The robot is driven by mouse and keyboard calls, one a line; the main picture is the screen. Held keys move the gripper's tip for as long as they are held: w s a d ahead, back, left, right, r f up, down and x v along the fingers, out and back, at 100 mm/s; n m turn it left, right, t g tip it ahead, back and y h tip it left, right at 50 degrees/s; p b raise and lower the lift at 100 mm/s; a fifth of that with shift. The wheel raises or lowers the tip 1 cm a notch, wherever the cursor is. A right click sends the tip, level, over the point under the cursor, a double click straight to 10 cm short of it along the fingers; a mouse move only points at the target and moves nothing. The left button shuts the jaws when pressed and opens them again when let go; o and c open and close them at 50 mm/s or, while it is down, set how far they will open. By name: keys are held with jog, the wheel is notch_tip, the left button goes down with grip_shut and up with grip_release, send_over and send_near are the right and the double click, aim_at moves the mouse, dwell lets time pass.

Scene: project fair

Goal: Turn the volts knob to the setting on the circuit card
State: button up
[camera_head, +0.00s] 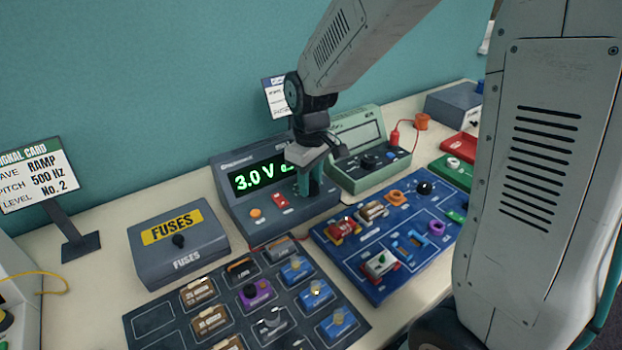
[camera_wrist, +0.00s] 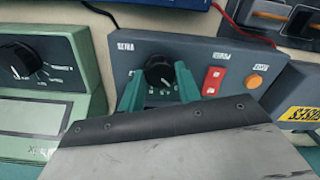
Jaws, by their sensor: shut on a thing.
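The power supply (camera_head: 236,207) is a dark grey box on the table, its green display (camera_head: 262,178) reading 3.0 V, with the digits further right hidden by my arm. The black volts knob (camera_wrist: 158,72) is on its panel in the wrist view; in the head view my gripper hides it. My gripper (camera_head: 309,183) points down at the panel. In the wrist view its green fingers (camera_wrist: 158,88) stand on either side of the knob, shut on it. A small white card (camera_head: 276,98) with a blue header stands behind, partly covered by my arm; its text is too small to read.
A red switch (camera_head: 280,201) and an orange button (camera_head: 255,213) sit left of my gripper. A green meter (camera_head: 368,168) with its own dial stands close right. A fuses box (camera_head: 178,262), component trays (camera_head: 150,320) and a blue circuit board (camera_head: 372,222) surround the supply.

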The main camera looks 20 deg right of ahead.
jog(key=m, duration=0.4)
jog(key=shift+m, duration=0.4)
jog(key=m, duration=0.9)
jog(key=shift+r+m, duration=0.1)
jog(key=shift+m, duration=2.2)
jog(key=o, duration=1)
jog(key=shift+c, duration=0.2)
